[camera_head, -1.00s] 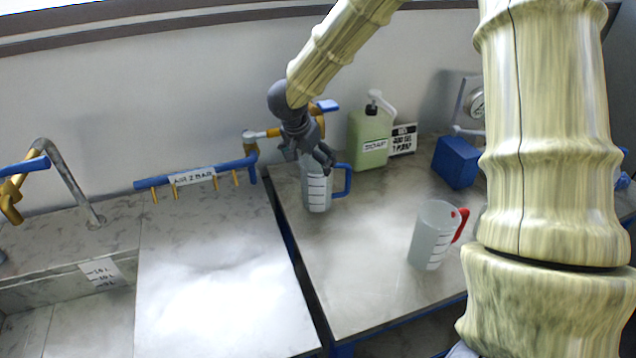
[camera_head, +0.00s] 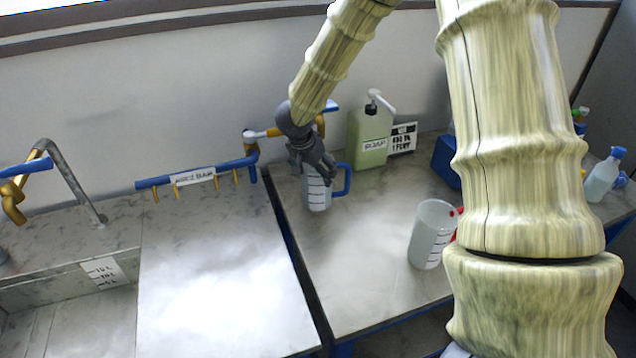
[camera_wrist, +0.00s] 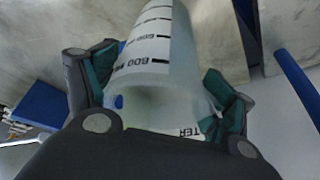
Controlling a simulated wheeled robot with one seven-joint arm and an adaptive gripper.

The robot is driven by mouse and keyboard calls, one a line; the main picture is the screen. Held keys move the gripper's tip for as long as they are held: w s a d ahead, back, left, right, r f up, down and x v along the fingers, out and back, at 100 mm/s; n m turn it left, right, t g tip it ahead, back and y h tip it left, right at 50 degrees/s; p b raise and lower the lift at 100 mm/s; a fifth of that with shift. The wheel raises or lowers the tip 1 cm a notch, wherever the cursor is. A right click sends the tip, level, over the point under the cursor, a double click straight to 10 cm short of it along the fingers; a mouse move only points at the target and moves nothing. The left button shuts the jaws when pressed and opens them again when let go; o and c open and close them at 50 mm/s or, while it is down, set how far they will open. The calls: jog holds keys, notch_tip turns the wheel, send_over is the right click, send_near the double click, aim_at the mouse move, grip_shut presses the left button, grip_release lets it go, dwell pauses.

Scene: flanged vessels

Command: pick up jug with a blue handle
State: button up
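The jug with a blue handle (camera_head: 316,197) is clear with dark measuring marks. It stands upright on the grey worktop, and its handle (camera_head: 347,181) points right. My gripper (camera_head: 322,170) is at the jug's top and hides part of its rim. In the wrist view the jug (camera_wrist: 158,62) lies between the spread fingers of my gripper (camera_wrist: 162,82), with one teal pad on each side. The fingers are open around the jug, close to its wall; firm contact cannot be made out. The handle is not clear in the wrist view.
A second jug with a red handle (camera_head: 431,236) stands to the front right, partly behind my arm. A green soap bottle (camera_head: 370,138) and a sign (camera_head: 403,138) stand behind. A blue air rail (camera_head: 196,176) runs left. A blue box (camera_head: 446,161) and spray bottle (camera_head: 603,176) are right.

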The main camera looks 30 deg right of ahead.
jog(key=c, duration=0.9)
jog(key=shift+r, duration=0.1)
